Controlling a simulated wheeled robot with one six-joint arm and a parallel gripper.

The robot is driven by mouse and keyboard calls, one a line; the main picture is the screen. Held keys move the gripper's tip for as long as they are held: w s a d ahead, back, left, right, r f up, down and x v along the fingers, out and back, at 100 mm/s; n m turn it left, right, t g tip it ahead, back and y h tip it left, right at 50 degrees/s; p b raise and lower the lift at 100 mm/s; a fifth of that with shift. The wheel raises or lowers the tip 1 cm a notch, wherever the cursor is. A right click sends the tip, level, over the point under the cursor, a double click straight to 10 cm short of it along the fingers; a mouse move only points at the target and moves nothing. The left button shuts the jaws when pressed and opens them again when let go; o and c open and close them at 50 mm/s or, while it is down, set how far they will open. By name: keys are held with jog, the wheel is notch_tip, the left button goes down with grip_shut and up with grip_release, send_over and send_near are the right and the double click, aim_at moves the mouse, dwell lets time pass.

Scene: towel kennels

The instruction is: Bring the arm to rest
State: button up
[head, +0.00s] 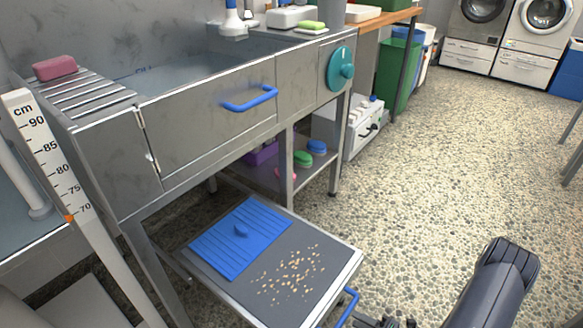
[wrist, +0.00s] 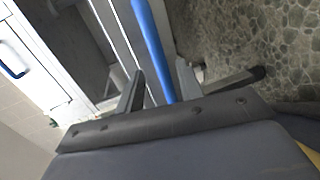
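My arm (head: 497,285) reaches in from the lower right of the head view. My gripper (wrist: 160,78) shows in the wrist view with its two dark fingers spread apart. A blue bar handle (wrist: 150,35) runs between and beyond the fingers, with gaps visible on both sides; I cannot tell its depth relative to the fingertips. In the head view the gripper is mostly cut off at the bottom edge, close to the blue handle (head: 348,306) on the grey pull-out platform (head: 345,268). Nothing is seen held.
The platform carries a blue ribbed mat (head: 222,252) and scattered tan crumbs (head: 290,277). A steel tub (head: 205,125) with another blue handle (head: 250,99) stands above it. A height scale (head: 45,150) is at left. Open pebbled floor (head: 440,150) lies to the right.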

aim_at(346, 313)
jog(key=shift+b+x, duration=0.65)
jog(key=shift+x, duration=2)
